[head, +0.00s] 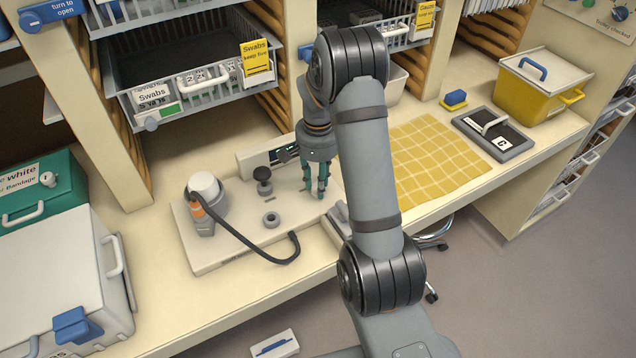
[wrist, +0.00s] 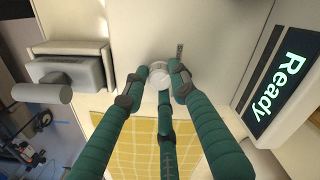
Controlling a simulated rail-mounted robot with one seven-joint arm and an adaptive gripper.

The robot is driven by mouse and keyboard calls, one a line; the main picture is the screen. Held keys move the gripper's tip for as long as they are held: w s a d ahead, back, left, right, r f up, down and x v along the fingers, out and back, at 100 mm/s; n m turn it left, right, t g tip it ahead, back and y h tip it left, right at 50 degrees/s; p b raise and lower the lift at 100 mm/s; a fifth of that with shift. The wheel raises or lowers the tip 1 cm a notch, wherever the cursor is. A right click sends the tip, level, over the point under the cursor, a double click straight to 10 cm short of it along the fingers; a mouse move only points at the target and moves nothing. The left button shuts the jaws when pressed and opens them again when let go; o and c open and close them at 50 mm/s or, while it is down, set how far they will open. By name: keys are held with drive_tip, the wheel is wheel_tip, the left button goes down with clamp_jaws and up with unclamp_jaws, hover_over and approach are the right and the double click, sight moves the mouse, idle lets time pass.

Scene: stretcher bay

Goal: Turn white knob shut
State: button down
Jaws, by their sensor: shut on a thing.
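My three-fingered gripper (wrist: 158,84) points down with green fingers and dark tips. Its tips close around a small round white knob (wrist: 160,70) on the pale device panel in the wrist view. In the head view my gripper (head: 316,192) is over the right part of the pale device (head: 222,255), and its fingers hide the knob there. A small dark mark (wrist: 180,50) is on the panel beside the knob. The knob's turn position cannot be read. A screen (wrist: 278,88) beside it shows "Ready".
The device also carries a white cylinder (head: 204,187), an orange-tipped probe (head: 199,212) with a black cable, a dark knob (head: 262,176) and a grey ring (head: 271,219). A yellow checked mat (head: 435,155) lies to the right. Wire baskets (head: 200,88) hang behind.

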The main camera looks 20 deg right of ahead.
drive_tip(key=c, duration=1.5)
unclamp_jaws()
drive_tip(key=shift+o, duration=0.5)
wheel_tip(320, 180, up, 12)
drive_tip(key=shift+f, duration=0.1)
